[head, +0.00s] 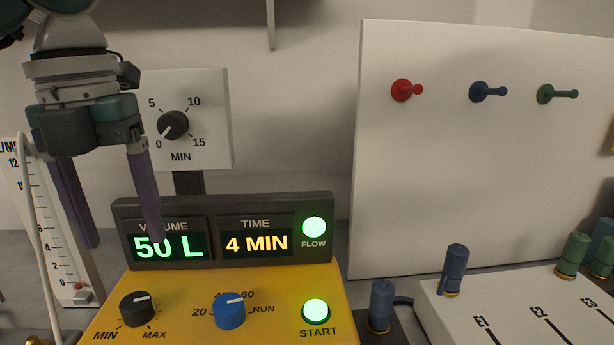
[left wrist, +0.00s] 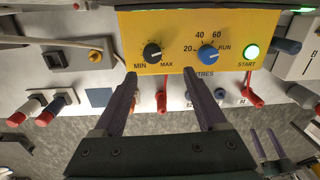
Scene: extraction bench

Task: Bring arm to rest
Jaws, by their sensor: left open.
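My left gripper (head: 123,243) hangs fingers-down at the left of the head view, in front of the display panel (head: 325,262). Its two fingers are apart with nothing between them. In the left wrist view the open fingers (left wrist: 160,75) point at the front of the yellow control box (left wrist: 128,40). They appear clear of its black knob (left wrist: 152,52) and blue knob (left wrist: 208,54). Two slim prongs (left wrist: 268,145) at the lower right of that view look like my right gripper; their opening is unclear. The head view does not show my right gripper.
The display reads 50 L and 4 MIN; the FLOW lamp (head: 314,228) and START button (head: 316,311) glow green. A timer dial (head: 173,125) stands behind. A white board (head: 450,180) with red, blue and green pegs is right. Red-ended connectors (left wrist: 252,95) lie below the box.

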